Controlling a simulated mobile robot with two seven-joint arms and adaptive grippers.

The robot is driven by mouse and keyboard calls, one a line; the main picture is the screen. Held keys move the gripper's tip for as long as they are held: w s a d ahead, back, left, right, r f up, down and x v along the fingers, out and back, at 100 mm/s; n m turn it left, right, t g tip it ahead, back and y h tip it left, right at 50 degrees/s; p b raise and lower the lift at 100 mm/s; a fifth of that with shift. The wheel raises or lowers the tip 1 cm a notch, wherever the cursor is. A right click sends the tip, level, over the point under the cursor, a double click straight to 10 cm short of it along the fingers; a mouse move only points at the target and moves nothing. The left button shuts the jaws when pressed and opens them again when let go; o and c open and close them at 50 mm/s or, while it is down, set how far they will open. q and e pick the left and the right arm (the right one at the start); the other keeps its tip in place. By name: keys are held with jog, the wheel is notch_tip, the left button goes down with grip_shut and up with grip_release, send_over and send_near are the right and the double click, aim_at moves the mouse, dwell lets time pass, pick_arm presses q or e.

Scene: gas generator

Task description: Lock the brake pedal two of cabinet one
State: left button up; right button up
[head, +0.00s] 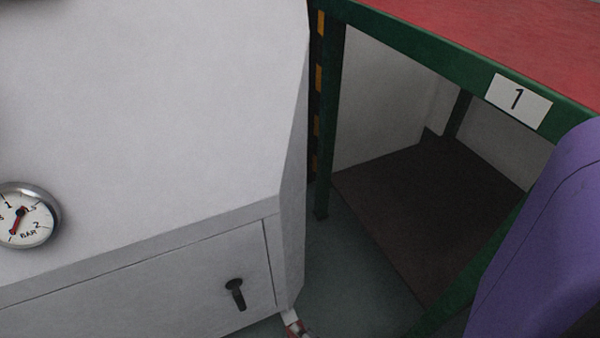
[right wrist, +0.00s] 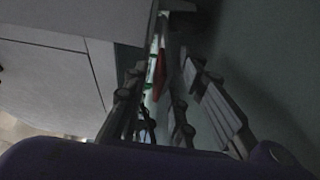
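The white cabinet (head: 150,110) fills the left of the head view, with a gauge and a black handle on its front. In the right wrist view, a red piece (right wrist: 160,72) lies between and beyond the fingers of my right gripper (right wrist: 163,66). The fingers are apart, so the gripper is open; contact cannot be told in the dark picture. My left gripper is not in view.
My purple arm covers the right edge.

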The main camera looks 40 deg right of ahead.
jog(key=shift+r, duration=1.3)
jog(key=o, duration=1.2)
notch_tip(320, 180, up, 6)
jog(key=shift+f, duration=0.15)
jog(key=shift+o, duration=1)
jog(key=shift+w+d+r, duration=0.1)
jog(key=shift+r, duration=0.65)
jog(key=shift+s+d+f+g, duration=0.1)
jog(key=shift+s+f+g, duration=0.25)
jog(key=shift+f, duration=0.4)
jog(key=shift+c, duration=0.4)
jog(key=shift+s, duration=0.4)
jog(key=shift+c, duration=1.3)
jog(key=shift+s, duration=0.7)
jog(key=c, duration=1.1)
jog(key=shift+o, duration=0.2)
jog(key=s, duration=0.7)
jog(key=shift+s+d+f+p, duration=0.15)
jog(key=shift+d+p, duration=0.2)
jog(key=shift+d, duration=0.1)
